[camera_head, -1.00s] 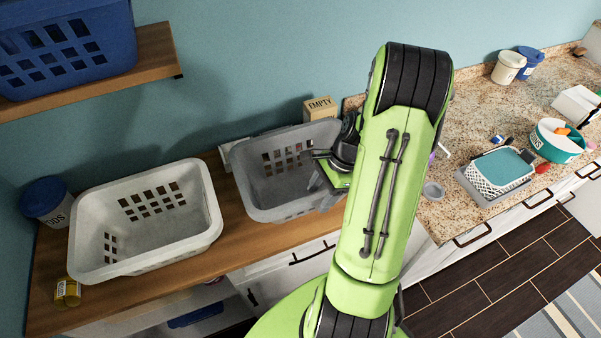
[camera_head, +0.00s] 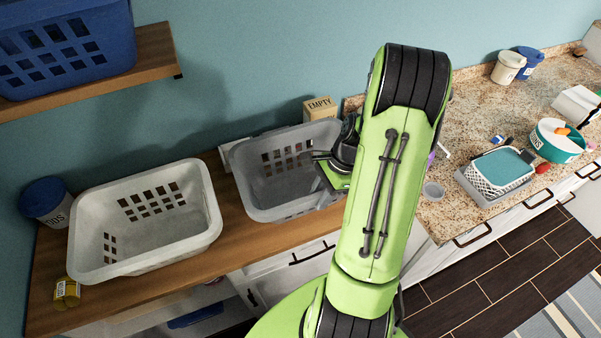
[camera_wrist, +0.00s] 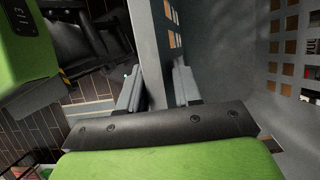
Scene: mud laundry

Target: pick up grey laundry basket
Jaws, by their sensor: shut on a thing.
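The grey laundry basket (camera_head: 285,190) stands on the wooden counter, just right of the white basket, with its inside facing up. Its right end is partly hidden behind my green arm. My gripper (camera_head: 318,155) is at the basket's right side. In the wrist view my gripper (camera_wrist: 158,88) has one finger on each side of the basket's grey wall (camera_wrist: 146,45) and is shut on it. The basket's slotted inner side (camera_wrist: 285,50) shows at the right of that view.
A white basket (camera_head: 145,255) stands close on the left, with a yellow can (camera_head: 67,292) and blue tub (camera_head: 45,200) beside it. A box marked EMPTY (camera_head: 318,110) stands behind. A blue basket (camera_head: 65,45) sits on the shelf. The granite counter (camera_head: 465,115) on the right holds several items.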

